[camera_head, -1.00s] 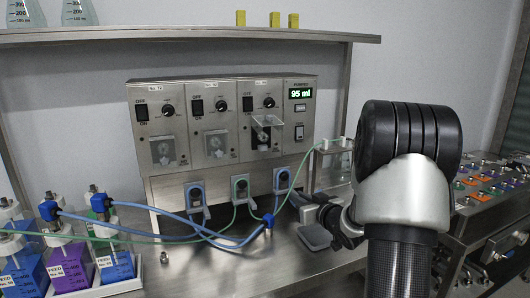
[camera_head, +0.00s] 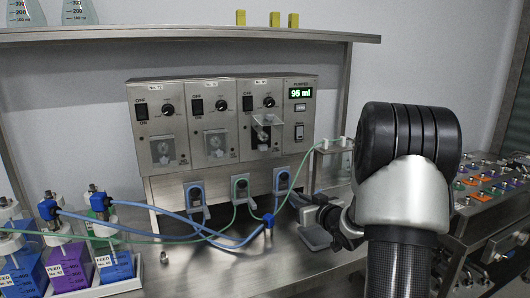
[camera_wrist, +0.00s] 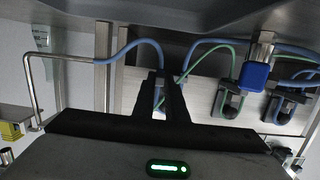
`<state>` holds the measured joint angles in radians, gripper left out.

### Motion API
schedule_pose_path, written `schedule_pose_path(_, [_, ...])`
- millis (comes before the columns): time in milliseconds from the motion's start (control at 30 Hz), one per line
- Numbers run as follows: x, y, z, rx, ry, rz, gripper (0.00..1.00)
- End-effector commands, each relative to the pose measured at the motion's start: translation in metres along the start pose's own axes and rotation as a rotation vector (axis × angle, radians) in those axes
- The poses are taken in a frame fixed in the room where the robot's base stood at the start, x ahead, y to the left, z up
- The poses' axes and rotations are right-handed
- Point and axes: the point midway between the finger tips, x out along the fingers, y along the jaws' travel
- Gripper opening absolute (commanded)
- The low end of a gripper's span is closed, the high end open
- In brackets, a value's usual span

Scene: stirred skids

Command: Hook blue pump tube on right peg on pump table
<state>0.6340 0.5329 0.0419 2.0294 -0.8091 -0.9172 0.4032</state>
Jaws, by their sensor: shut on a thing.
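The blue pump tube (camera_head: 290,190) arches up at the right-hand peg bracket (camera_head: 282,178) on the pump table's panel, then runs down to a blue connector (camera_head: 268,222). My gripper (camera_head: 303,207) is at this bracket, low and to the right, partly hidden by my arm. In the wrist view my gripper (camera_wrist: 165,92) is shut on the blue tube, which curves away left (camera_wrist: 125,48). The fingers cover much of the bracket, so I cannot tell whether the tube sits on the peg. Other brackets hold a green tube (camera_head: 240,186) and a blue tube (camera_head: 195,194).
The pump unit (camera_head: 222,125) stands above the brackets; its display reads 95 ml. Feed bottles (camera_head: 70,265) crowd the left. A metal stand (camera_head: 334,155) is right of the brackets. A steel shelf (camera_head: 190,37) spans above.

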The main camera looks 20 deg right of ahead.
Motion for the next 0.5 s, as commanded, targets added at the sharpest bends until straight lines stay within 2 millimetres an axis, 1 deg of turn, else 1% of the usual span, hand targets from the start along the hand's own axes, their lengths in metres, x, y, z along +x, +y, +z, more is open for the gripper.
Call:
schedule_pose_path(233, [-0.0002,0.0001,0.0015,0.001,-0.003,0.000,0.00])
schedule_pose_path(267, [-0.0002,0.0001,0.0016,0.001,-0.003,0.000,0.13])
schedule_pose_path(300, [-0.0002,0.0001,0.0016,0.001,-0.003,0.000,0.20])
schedule_pose_path(367, [-0.0002,0.0001,0.0015,0.001,-0.003,0.000,0.30])
schedule_pose_path(400, [-0.0002,0.0001,0.0014,0.001,-0.003,0.000,0.34])
schedule_pose_path(500, [-0.0002,0.0001,0.0012,0.000,-0.003,0.000,0.34])
